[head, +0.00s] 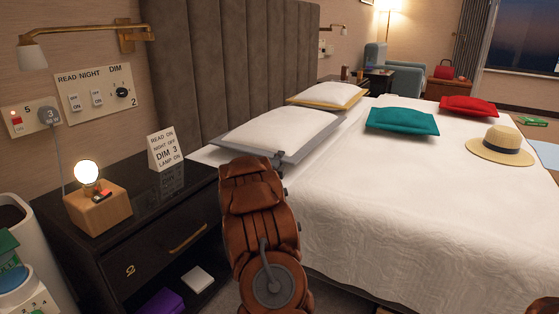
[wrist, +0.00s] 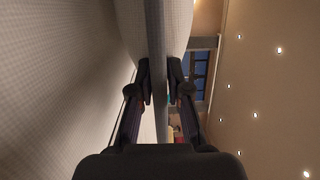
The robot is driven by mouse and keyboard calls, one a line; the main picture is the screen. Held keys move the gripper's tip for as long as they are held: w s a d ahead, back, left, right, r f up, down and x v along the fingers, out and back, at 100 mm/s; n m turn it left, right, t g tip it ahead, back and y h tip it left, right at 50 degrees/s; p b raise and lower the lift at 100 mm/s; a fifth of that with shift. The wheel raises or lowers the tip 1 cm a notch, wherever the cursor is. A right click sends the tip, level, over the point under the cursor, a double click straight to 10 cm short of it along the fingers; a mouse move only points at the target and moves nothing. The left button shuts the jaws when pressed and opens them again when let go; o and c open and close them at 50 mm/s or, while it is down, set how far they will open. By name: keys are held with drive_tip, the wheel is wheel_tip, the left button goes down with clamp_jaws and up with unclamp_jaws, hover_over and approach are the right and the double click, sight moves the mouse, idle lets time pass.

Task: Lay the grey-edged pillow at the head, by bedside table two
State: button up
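The grey-edged pillow (head: 280,132), white with a grey border, is over the head end of the bed (head: 380,210), on the side by the near bedside table (head: 110,225). The wall panel (head: 97,88) above that table bears a 2. My gripper (head: 278,160) is at the pillow's near edge. In the wrist view, the two fingers of my gripper (wrist: 160,92) stand on either side of the grey edge (wrist: 156,60) and appear closed on it. The pillow looks about flat; I cannot tell whether it touches the bed.
A yellow-edged pillow (head: 328,95) lies beyond it. A teal cushion (head: 402,121), a red cushion (head: 468,106) and a straw hat (head: 500,146) lie on the bed. A lit bulb lamp (head: 97,202) and a sign card (head: 166,150) stand on the near table. The white coverlet's middle is clear.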

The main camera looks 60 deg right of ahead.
drive_tip(key=o, duration=0.3)
drive_tip(key=shift+p+v, duration=1.6)
drive_tip(key=shift+v, duration=4.45)
drive_tip(key=shift+r, duration=0.15)
